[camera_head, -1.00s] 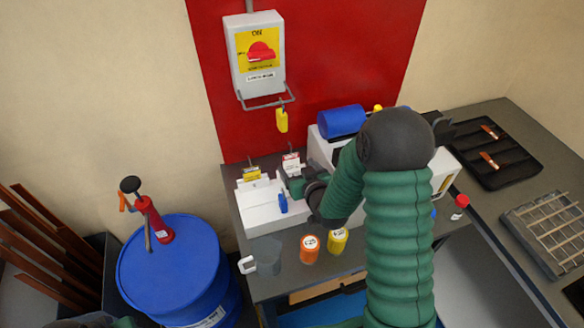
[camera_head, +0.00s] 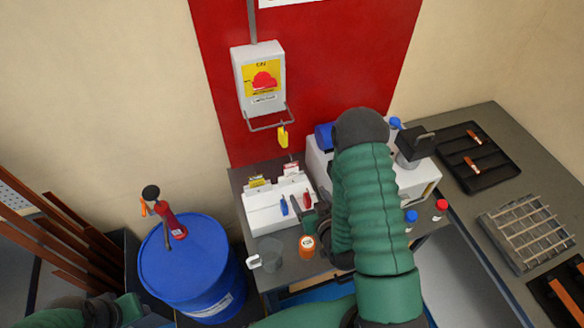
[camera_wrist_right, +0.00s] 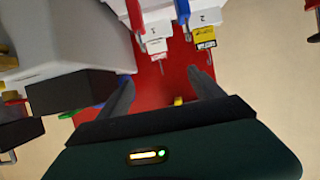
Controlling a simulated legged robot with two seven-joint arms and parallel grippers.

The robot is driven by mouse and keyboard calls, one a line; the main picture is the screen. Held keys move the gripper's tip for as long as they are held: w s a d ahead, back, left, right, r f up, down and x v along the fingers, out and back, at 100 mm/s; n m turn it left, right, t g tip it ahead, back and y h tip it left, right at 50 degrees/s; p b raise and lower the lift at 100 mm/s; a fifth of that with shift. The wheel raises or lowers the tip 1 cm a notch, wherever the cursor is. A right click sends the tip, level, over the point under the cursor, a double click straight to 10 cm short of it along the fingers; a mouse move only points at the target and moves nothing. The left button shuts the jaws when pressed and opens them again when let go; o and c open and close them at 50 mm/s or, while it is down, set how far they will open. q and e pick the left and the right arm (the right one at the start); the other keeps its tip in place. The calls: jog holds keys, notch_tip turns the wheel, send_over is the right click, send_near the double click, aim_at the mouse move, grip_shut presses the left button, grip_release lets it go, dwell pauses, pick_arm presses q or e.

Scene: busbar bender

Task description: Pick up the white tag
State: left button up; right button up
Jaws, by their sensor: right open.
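The white tag (camera_head: 290,169) with a red top hangs at the back of the white stand (camera_head: 268,216). In the right wrist view the white tag (camera_wrist_right: 154,44) shows ahead, a little left of centre. A yellow-and-white tag (camera_head: 257,182) hangs left of it; it is on the right in the wrist view (camera_wrist_right: 204,38). My right gripper (camera_head: 318,213) is over the stand's right front side, partly hidden by my arm. In the wrist view its fingers (camera_wrist_right: 160,90) are apart with no tag between them.
Blue (camera_head: 284,206) and red (camera_head: 307,200) pieces are on the stand. A switch box (camera_head: 259,80) with a yellow tag below is above. A blue drum (camera_head: 190,265) is left, a machine (camera_head: 418,180) right.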

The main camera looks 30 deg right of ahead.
jog(key=f, duration=0.1)
jog(key=b, duration=0.8)
send_near(291, 168)
jog(key=p+x, duration=0.1)
jog(key=x, duration=0.6)
jog(key=shift+w+d+f, duration=0.15)
jog(key=shift+w, duration=0.15)
jog(key=shift+w+f, duration=0.1)
jog(key=shift+f, duration=0.05)
jog(key=c, duration=1.4)
